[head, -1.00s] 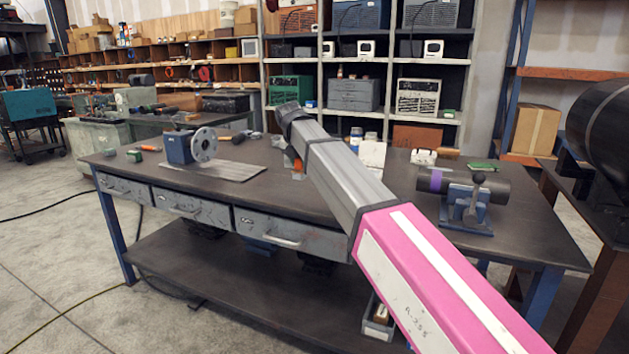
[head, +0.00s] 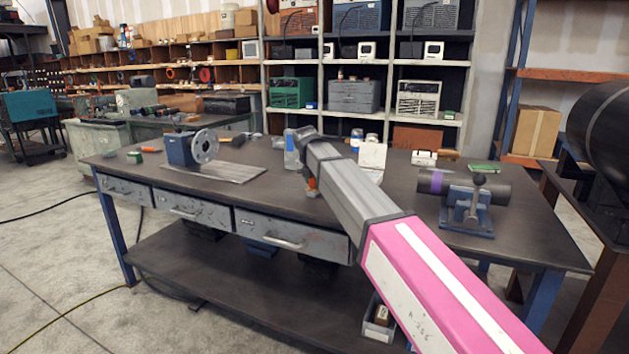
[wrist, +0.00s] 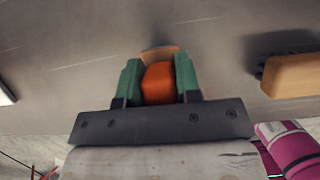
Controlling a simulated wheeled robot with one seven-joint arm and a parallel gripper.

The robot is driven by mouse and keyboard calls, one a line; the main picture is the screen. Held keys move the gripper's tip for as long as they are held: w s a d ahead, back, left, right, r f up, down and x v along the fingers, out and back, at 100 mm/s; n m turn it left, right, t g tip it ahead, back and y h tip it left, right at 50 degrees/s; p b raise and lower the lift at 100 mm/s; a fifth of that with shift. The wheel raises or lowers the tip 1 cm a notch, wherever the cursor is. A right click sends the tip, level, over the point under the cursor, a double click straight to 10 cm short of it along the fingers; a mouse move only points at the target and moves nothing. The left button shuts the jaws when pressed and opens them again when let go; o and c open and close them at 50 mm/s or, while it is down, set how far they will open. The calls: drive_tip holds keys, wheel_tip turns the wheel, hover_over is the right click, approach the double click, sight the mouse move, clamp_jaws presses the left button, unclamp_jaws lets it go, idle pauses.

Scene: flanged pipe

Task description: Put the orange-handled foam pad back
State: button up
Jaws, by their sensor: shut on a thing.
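The orange-handled foam pad shows in the wrist view as an orange handle (wrist: 159,84) with a tan edge (wrist: 160,52) just beyond it. My gripper (wrist: 158,80) has its two green fingers shut on the sides of that handle. In the head view only a small orange part (head: 311,184) shows below the end of my arm, over the middle of the bench; the rest is hidden by my arm. I cannot tell whether the pad touches the bench top.
A tan block (wrist: 292,75) lies right of my gripper in the wrist view. On the bench (head: 270,200) stand a clear bottle (head: 291,152), a white box (head: 372,158), a blue flange stand (head: 180,150) at left and a clamped pipe (head: 485,190) at right.

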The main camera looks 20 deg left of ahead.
drive_tip(key=shift+f, duration=0.1)
drive_tip(key=o, duration=0.9)
drive_tip(key=v, duration=1.2)
